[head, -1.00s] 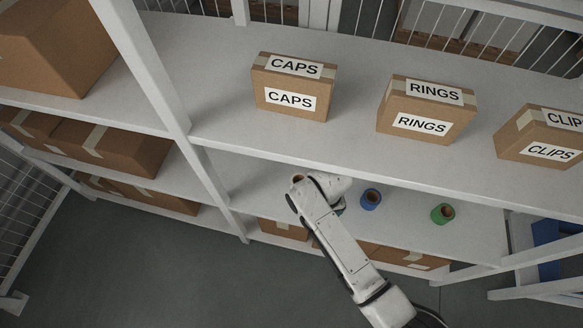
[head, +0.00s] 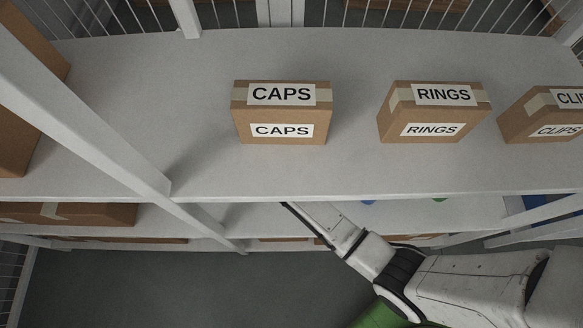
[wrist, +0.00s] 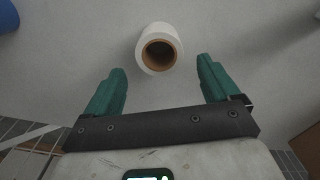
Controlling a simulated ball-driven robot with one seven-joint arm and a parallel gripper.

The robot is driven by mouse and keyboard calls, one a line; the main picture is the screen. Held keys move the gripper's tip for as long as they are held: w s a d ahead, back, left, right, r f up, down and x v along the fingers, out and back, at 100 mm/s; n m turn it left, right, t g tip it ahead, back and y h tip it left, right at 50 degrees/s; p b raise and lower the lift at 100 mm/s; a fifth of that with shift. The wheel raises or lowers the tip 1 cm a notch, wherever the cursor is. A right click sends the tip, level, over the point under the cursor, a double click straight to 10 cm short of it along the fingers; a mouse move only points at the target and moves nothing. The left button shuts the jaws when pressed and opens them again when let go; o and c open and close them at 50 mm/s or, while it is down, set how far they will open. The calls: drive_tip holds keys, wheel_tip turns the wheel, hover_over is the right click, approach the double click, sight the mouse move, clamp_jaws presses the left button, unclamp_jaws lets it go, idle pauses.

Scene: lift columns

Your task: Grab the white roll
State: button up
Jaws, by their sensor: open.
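The white roll (wrist: 147,38), with a brown cardboard core, shows in the wrist view on a light grey shelf surface. My gripper (wrist: 159,75) is open, with its two green fingers spread apart. The roll lies just beyond the fingertips, roughly centred between them, and nothing is held. In the head view the roll and my gripper are hidden below the upper shelf; only part of my arm shows.
The upper shelf (head: 200,110) bears boxes labelled CAPS (head: 282,112), RINGS (head: 434,112) and CLIPS (head: 550,115). Its front edge lies above my arm. In the wrist view a blue object (wrist: 8,16) shows at the upper left corner, and a brown box (wrist: 306,145) at the lower right.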

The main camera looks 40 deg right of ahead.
drive_tip(key=f, duration=0.5)
drive_tip(key=shift+s+a+f+b, duration=0.1)
drive_tip(key=shift+s+b, duration=0.2)
drive_tip(key=shift+s, duration=0.1)
drive_tip(key=c, duration=1.1)
